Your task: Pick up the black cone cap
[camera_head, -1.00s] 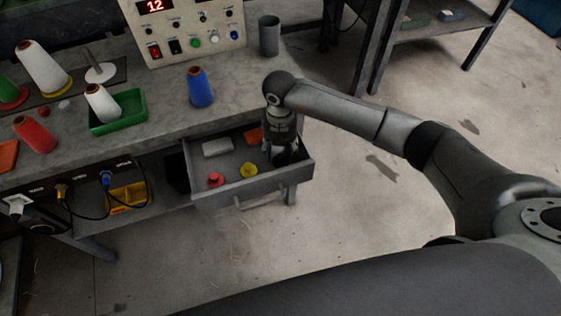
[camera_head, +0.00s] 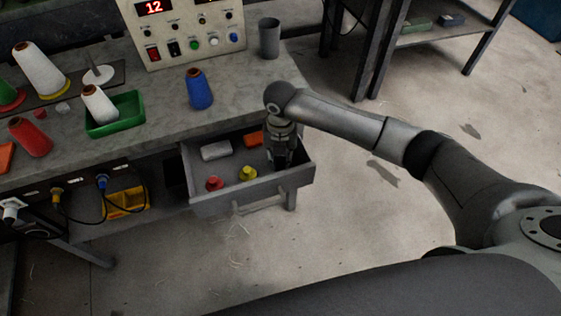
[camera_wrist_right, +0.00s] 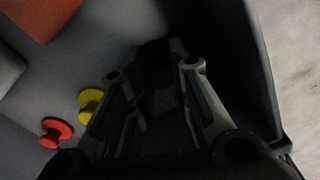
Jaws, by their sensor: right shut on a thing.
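My right gripper (camera_head: 282,164) reaches down into the right end of the open grey drawer (camera_head: 237,200). In the right wrist view its fingers (camera_wrist_right: 158,85) are closed around a dark thing. This is the black cone cap (camera_wrist_right: 155,58), mostly hidden between the fingers and in shadow. In the head view I cannot make the cap out from the dark fingers. A yellow cap (camera_head: 248,173) and a red cap (camera_head: 214,183) lie to the left of the gripper on the drawer floor. My left gripper is not in view.
The drawer also holds a pale block (camera_head: 215,150) and an orange piece (camera_head: 253,140). Its right wall (camera_wrist_right: 262,70) is close beside the gripper. Above it, the worktop (camera_head: 160,145) carries a blue cone (camera_head: 200,88), a green tray (camera_head: 118,126) and a grey cup (camera_head: 269,38).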

